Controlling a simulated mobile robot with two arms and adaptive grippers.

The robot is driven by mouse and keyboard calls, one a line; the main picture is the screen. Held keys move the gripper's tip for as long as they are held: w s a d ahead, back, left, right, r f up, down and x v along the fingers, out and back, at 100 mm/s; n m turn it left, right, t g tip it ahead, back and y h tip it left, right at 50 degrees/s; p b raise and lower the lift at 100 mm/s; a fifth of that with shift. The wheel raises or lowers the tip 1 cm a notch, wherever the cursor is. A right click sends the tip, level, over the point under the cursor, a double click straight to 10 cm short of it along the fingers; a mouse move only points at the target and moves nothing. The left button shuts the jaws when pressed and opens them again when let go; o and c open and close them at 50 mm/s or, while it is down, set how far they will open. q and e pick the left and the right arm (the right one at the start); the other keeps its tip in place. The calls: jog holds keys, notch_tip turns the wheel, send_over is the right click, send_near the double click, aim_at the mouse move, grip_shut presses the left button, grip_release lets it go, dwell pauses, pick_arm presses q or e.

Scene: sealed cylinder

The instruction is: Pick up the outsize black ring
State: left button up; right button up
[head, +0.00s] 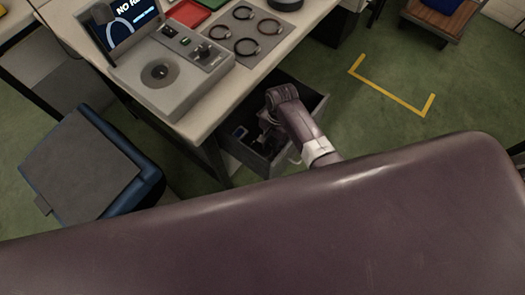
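Several thin dark rings lie on a grey panel (231,50) on the desk: one at the back (234,13), one at the right (259,26), one at the left (210,32) and one at the front (236,47). They look alike in size, so I cannot tell an outsize one. My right gripper (265,142) points down into an open drawer (308,123) below the desk edge. Its fingers are small, dark and partly hidden, so their opening and any hold are unclear. My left gripper is out of view.
A grey console (185,92) with a screen and knobs stands on the desk (216,108), left of the rings. A red tray (187,13) and a dark round object (286,4) are farther back. A blue-sided stool (85,165) stands left. My own body fills the bottom.

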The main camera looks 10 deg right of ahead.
aim_at(271, 155)
jog(key=f, duration=0.2)
jog(key=f+b, duration=0.1)
jog(key=f, duration=0.1)
jog(key=shift+s+f, duration=0.2)
jog(key=shift+f, duration=0.15)
grip_shut()
